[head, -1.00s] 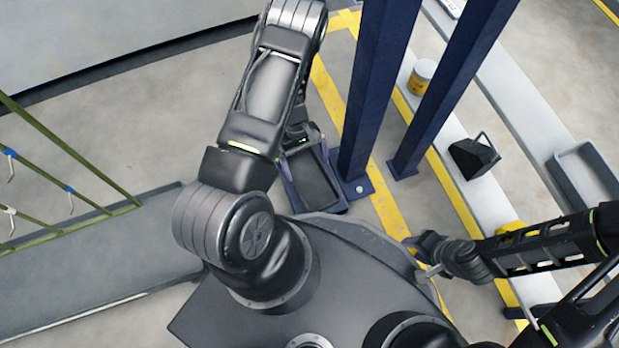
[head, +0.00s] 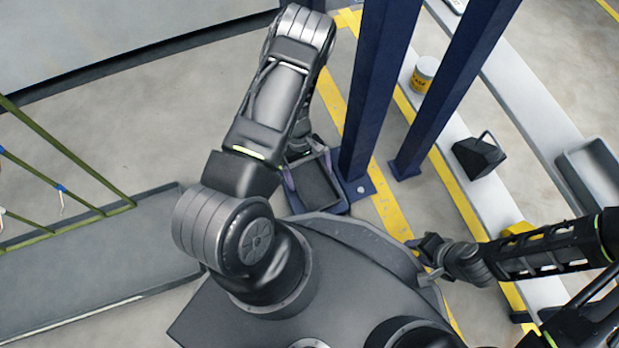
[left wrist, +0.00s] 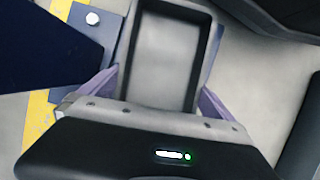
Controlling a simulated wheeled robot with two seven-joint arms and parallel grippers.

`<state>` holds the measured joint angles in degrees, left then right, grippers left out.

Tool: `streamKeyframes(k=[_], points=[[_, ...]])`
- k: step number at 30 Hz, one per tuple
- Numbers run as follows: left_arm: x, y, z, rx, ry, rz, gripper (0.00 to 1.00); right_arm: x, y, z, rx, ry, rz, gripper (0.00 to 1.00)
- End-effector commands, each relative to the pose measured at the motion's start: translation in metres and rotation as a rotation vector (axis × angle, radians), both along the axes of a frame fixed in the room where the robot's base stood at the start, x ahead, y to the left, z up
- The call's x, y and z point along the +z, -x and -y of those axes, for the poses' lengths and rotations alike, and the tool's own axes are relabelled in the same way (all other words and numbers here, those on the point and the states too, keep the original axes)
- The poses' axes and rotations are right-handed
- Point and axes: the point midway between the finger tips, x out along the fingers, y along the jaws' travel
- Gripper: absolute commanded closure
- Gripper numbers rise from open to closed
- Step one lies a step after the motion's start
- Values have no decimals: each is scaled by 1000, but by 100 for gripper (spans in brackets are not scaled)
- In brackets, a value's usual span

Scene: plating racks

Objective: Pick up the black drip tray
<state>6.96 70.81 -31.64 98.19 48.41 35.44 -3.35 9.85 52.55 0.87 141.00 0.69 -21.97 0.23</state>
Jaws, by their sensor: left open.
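A small dark drip tray (head: 319,186) lies low beside the foot of a blue post in the head view. It also shows in the left wrist view (left wrist: 168,62), with a raised rim and a flat bottom. My left gripper (head: 311,177) is above its near end. Its purple fingers are spread, one on each side of the tray, in the left wrist view (left wrist: 158,92). I cannot tell whether they touch it. The gripper body hides the tray's near end. My right gripper (head: 430,258) is at the right, away from the tray, and its jaws are unclear.
Blue posts (head: 374,95) stand close to the tray's right. A white ledge (head: 440,115) holds a yellow-labelled can (head: 424,74) and a black handled container (head: 478,156). A grey tray (head: 592,175) is at the far right. A green rack (head: 65,150) stands left.

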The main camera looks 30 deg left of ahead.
Motion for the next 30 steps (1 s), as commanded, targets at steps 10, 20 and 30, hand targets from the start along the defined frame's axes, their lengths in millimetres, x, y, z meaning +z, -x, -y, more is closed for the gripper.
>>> streamKeyframes(k=[10,20,30], points=[[0,0,0,0,0,0,23,0,0,0,0,0,0,64],[0,0,0,0,0,0,50,0,0,0,0,0,0,64],[5,0,0,0,0,1,53,3,1,0,0,0,-1,64]])
